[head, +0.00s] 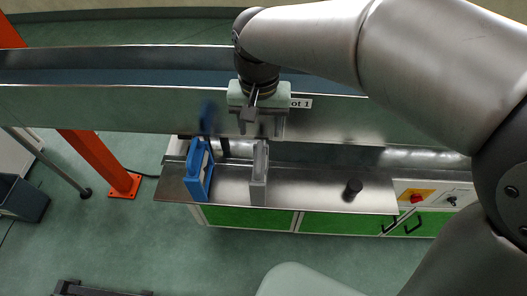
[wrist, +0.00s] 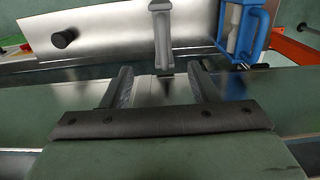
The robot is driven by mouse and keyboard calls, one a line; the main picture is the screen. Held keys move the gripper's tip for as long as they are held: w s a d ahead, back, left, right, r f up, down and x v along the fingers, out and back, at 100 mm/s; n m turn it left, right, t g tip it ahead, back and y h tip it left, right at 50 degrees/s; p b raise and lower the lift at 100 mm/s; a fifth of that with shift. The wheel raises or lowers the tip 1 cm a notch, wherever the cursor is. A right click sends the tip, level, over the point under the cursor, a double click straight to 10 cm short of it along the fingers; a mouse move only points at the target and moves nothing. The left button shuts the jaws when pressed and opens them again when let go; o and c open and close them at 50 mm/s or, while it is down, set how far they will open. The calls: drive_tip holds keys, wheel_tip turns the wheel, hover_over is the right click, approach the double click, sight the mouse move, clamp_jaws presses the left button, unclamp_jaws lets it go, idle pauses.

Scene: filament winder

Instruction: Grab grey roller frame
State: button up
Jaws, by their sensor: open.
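The grey roller frame (head: 259,176) stands on the metal worktop, right of a blue roller frame (head: 199,170). In the wrist view the grey frame (wrist: 161,34) shows at the top middle, just beyond the fingertips. My gripper (head: 262,136) is above and behind the grey frame's rear end in the head view. In the wrist view my gripper (wrist: 160,74) is open, with its two dark fingers apart and nothing between them. The grey frame's far end lies close to the gap between the fingers; I cannot tell the height between them.
The blue frame stands close beside the grey one and also shows in the wrist view (wrist: 243,30). A black knob (head: 353,187) stands on the worktop (head: 310,190) to the right. A long rail beam (head: 100,108) runs behind. A control panel (head: 432,195) is at right.

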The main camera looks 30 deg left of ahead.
sight(261, 153)
wheel_tip(261, 153, down, 10)
drive_tip(key=shift+f+p, duration=0.1)
drive_tip(key=shift+p, duration=0.2)
drive_tip(key=shift+s+a+f+p, duration=0.15)
drive_tip(key=shift+f+p, duration=0.3)
drive_tip(key=shift+f, duration=2.15)
clamp_jaws()
